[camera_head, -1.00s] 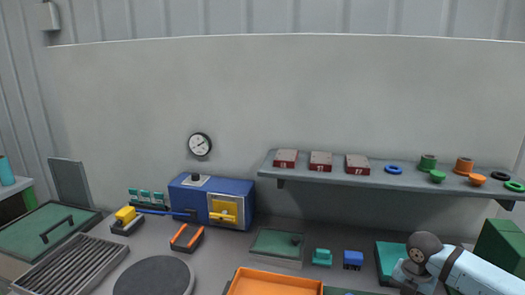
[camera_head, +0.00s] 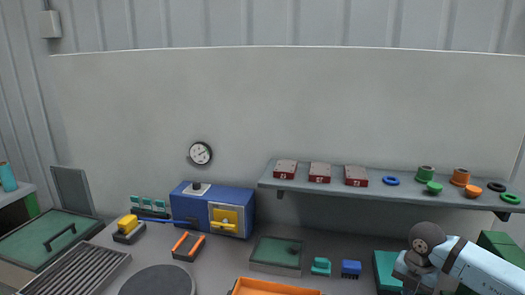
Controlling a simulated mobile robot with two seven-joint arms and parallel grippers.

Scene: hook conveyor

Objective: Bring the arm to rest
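One arm shows at the lower right of the head view, coming in from the right edge. It is my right arm (camera_head: 484,266), light blue and white with a dark round joint. The part toward its gripper runs down to the bottom edge near a teal block, and its fingertips cannot be made out. My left arm and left gripper are not in view.
A grey wall shelf (camera_head: 335,187) holds red boxes and coloured rings. A green lid (camera_head: 45,238) lies at left.

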